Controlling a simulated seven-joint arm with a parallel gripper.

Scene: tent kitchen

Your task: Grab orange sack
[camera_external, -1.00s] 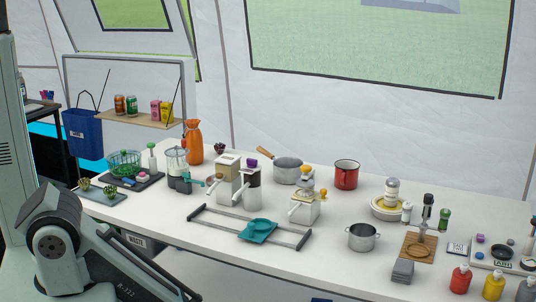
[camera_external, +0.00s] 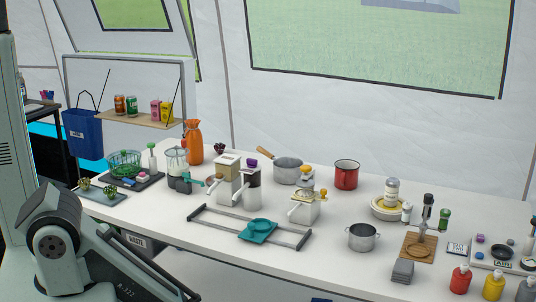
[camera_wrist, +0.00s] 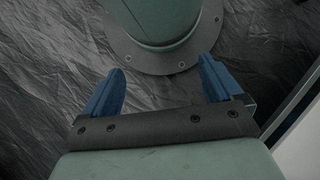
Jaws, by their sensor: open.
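The orange sack (camera_external: 194,143) stands upright at the back left of the white table in the external view, its neck gathered near the top. My gripper (camera_wrist: 162,82) shows in the wrist view with its two blue fingers spread apart and nothing between them. It points down at a dark crinkled ground sheet beside a round flanged base. The sack is not in the wrist view. In the external view only part of my arm shows at the lower left, and the gripper is out of sight there.
A blender (camera_external: 177,165) stands just in front of the sack, with a white grinder (camera_external: 229,180) to the right. A hanging shelf (camera_external: 140,119) with cans is to its left. A saucepan (camera_external: 288,171) and red pot (camera_external: 346,174) stand further right. The table's front left is fairly clear.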

